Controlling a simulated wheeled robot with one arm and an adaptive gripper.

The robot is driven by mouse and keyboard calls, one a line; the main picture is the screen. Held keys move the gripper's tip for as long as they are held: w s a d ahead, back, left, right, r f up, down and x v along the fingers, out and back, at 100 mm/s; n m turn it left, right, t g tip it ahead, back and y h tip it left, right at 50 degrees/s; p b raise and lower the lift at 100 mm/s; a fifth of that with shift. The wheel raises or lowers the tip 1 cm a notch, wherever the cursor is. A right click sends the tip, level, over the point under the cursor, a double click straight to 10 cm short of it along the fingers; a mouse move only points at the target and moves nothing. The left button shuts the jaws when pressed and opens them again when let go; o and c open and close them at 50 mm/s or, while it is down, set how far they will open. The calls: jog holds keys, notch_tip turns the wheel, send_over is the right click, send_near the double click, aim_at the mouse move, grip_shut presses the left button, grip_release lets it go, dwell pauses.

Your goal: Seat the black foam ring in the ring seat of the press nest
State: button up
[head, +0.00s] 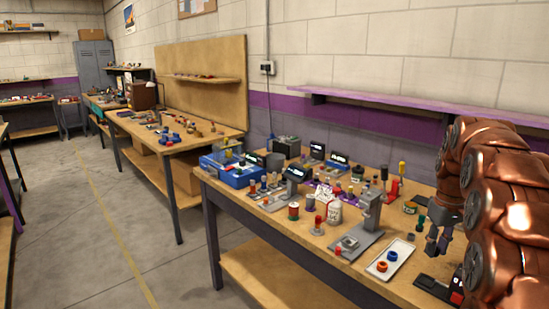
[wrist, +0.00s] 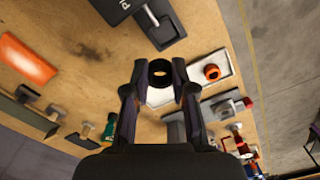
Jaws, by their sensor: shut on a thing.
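The black foam ring (wrist: 160,65) is between my gripper's fingertips in the wrist view, and the gripper (wrist: 160,77) is shut on it. In the head view my gripper (head: 438,246) hangs at the right, above the table beside the white tray; the ring cannot be made out there. The grey press (head: 370,212) stands left of the gripper. Its nest (head: 349,242), with the ring seat, sits on the base plate in front of the column. The nest also shows in the wrist view (wrist: 222,108), right of and apart from the held ring.
The white tray (head: 376,270) holds an orange ring (head: 382,266) and a blue ring (head: 392,255). A black device (head: 438,290) lies at the table's right front. A red-knobbed part (head: 318,230) stands left of the nest. Many small parts crowd the table behind.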

jog(key=shift+m, duration=0.6)
jog(key=w+a+f+p, duration=0.1)
jog(key=a+p, duration=0.1)
jog(key=a, duration=0.2)
jog(key=w+a+f+p, duration=0.1)
jog(key=a+p, duration=0.1)
jog(key=a, duration=0.3)
jog(key=w+a+f+p, duration=0.1)
jog(key=a+f+p, duration=0.1)
jog(key=a, duration=0.3)
jog(key=shift+w+a+p, duration=0.1)
jog(key=shift+p, duration=0.3)
jog(key=s+a+f+p, duration=0.1)
jog(key=a+f+p, duration=0.2)
jog(key=a, duration=0.6)
jog(key=shift+s+a+f+m, duration=0.2)
jog(key=shift+s+a+m, duration=0.1)
jog(key=shift+s+m, duration=0.1)
